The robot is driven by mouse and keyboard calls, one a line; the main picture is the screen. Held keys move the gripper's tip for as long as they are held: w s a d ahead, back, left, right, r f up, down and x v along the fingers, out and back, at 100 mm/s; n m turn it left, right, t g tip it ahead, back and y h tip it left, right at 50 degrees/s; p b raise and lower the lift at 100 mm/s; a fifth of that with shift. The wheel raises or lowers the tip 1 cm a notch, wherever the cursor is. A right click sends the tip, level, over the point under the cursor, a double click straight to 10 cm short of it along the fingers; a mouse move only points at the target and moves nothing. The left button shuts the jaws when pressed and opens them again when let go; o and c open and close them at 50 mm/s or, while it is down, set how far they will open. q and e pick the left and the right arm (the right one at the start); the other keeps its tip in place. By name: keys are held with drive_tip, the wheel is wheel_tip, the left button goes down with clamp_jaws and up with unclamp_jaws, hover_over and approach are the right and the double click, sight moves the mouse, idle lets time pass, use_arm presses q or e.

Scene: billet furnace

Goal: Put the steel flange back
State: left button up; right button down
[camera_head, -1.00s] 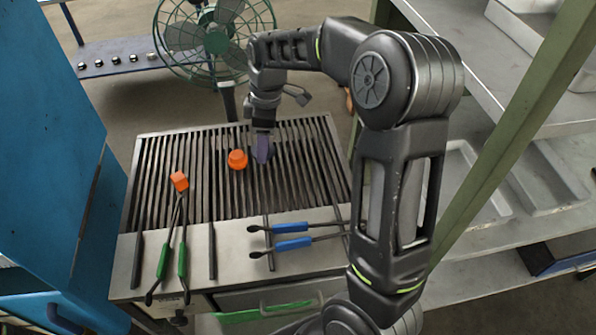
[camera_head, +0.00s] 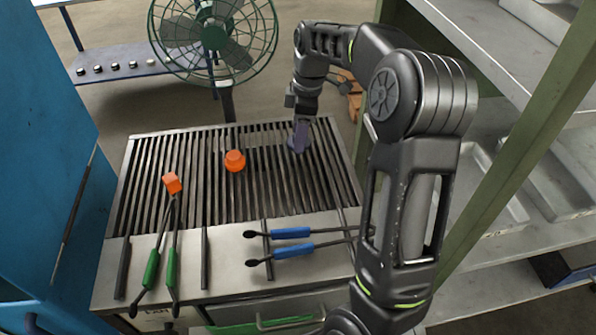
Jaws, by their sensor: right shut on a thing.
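My right gripper (camera_head: 300,138) points down at the right rear part of the slatted grate (camera_head: 190,205). It is shut on a small grey piece, apparently the steel flange (camera_head: 293,147), at or just above the slats. The fingers hide much of the piece, and I cannot tell whether it touches the grate. A glowing orange round part (camera_head: 235,161) sits on the grate to the left of the gripper. My left gripper is not in view.
A glowing orange block (camera_head: 172,183) lies at the tips of green-handled tongs (camera_head: 151,268). Blue-handled tongs (camera_head: 292,250) lie on the front plate. A fan (camera_head: 213,35) stands behind. A green post (camera_head: 500,145) and shelves (camera_head: 480,285) bound the right side, a blue cabinet (camera_head: 45,150) the left.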

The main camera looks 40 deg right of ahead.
drive_tip(key=s+a+r+n+p, duration=0.3)
drive_tip(key=s+r+n+p, duration=0.1)
drive_tip(key=r+n+p, duration=0.1)
drive_tip(key=r+p, duration=0.1)
drive_tip(key=p, duration=0.1)
drive_tip(key=shift+s+a+r+g+p, duration=0.2)
drive_tip(key=shift+a+r+g+p, duration=0.1)
drive_tip(key=shift+a, duration=0.05)
drive_tip(key=shift+f, duration=0.1)
drive_tip(key=shift+f+p, duration=0.5)
drive_tip(key=shift+f, duration=2.5)
